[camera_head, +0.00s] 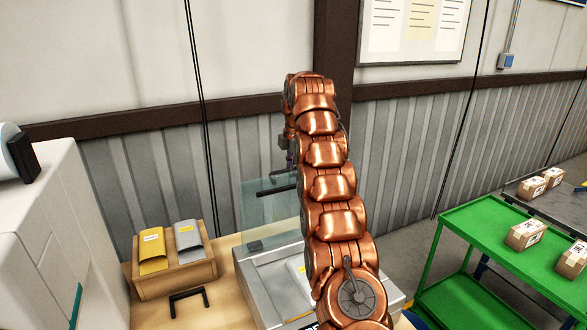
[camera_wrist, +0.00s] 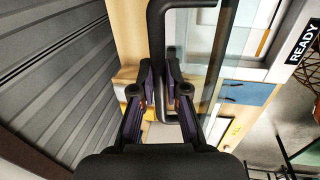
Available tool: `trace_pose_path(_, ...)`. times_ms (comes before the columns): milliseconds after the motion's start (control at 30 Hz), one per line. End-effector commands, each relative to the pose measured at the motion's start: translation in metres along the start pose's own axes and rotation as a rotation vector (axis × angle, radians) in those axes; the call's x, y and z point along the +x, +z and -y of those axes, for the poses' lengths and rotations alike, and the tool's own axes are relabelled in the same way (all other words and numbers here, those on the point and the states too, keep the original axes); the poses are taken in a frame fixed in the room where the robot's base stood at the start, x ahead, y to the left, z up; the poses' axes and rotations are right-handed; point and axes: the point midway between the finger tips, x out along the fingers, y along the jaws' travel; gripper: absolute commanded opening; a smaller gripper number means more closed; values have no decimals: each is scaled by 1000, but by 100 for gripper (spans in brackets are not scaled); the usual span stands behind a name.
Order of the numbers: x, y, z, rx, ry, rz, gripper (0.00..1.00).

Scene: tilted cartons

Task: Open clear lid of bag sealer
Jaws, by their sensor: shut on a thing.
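The bag sealer (camera_head: 250,272) is a grey box on the table, partly hidden behind my copper arm. Its clear lid (camera_head: 262,228) stands raised, close to upright, at the sealer's back. The lid also shows as a clear panel in the wrist view (camera_wrist: 213,75). A black bar handle (camera_head: 284,190) is on the lid and fills the upper middle of the wrist view (camera_wrist: 157,30). My gripper (camera_wrist: 172,68) is shut on the handle, with one finger on each side of it. In the head view the fingertips are mostly hidden by my arm.
A wooden tray (camera_head: 178,283) with a yellow pouch (camera_head: 152,250) and a grey pouch (camera_head: 188,238) stands left of the sealer. A black bracket (camera_head: 188,295) is in front of it. A white machine (camera_head: 50,235) is at far left, a green cart (camera_head: 490,240) with cartons at right. The corrugated wall is behind.

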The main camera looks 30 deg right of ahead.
Motion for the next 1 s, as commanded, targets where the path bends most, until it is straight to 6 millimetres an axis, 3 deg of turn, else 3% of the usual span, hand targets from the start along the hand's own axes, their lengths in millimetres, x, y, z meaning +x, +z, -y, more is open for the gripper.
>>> trace_pose_path(233,3,-1,1,-1,-6,-2,0)
trace_pose_path(267,3,-1,1,-1,-6,-2,15)
trace_pose_path(500,1,0,0,0,-3,-1,39)
trace_pose_path(1000,0,3,4,5,-3,0,39)
